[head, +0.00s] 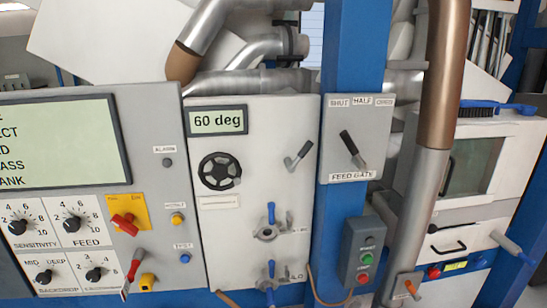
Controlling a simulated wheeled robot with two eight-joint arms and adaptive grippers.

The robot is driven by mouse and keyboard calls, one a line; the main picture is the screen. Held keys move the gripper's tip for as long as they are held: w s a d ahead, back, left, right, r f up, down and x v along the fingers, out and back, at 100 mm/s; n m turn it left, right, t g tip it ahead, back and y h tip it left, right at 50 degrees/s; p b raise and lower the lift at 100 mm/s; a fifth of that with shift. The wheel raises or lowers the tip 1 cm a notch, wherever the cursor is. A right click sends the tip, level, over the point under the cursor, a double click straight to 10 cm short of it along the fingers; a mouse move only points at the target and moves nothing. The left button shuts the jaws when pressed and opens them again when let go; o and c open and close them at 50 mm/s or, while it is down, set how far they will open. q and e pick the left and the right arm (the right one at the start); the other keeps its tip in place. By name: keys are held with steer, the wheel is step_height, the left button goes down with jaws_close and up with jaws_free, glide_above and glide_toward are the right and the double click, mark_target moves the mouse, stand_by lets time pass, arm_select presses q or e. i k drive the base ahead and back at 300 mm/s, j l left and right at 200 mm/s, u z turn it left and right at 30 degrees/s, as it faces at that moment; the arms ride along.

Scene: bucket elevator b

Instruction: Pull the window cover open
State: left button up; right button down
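A white cabinet (500,131) stands at the right. Its front has a grey-green window panel (472,166) in a pale frame, with a dark curved handle (449,178) at the panel's left edge. The panel looks closed; I cannot tell whether it is the window cover itself. Below it is a pale drawer-like front (462,238) with a black handle. The vertical pipe passes close to the cabinet's left side. Neither of my grippers is in view.
A brown and grey pipe (440,75) and a blue post (352,60) with a feed gate lever (352,148) stand left of the cabinet. A brush (486,108) lies on the cabinet top. A blue-tipped lever (512,247) juts out lower right. Control panels (150,110) fill the left.

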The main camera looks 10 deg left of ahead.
mark_target(508, 131)
steer(key=u, duration=1)
steer(key=z, duration=2)
steer(key=l, duration=0.1)
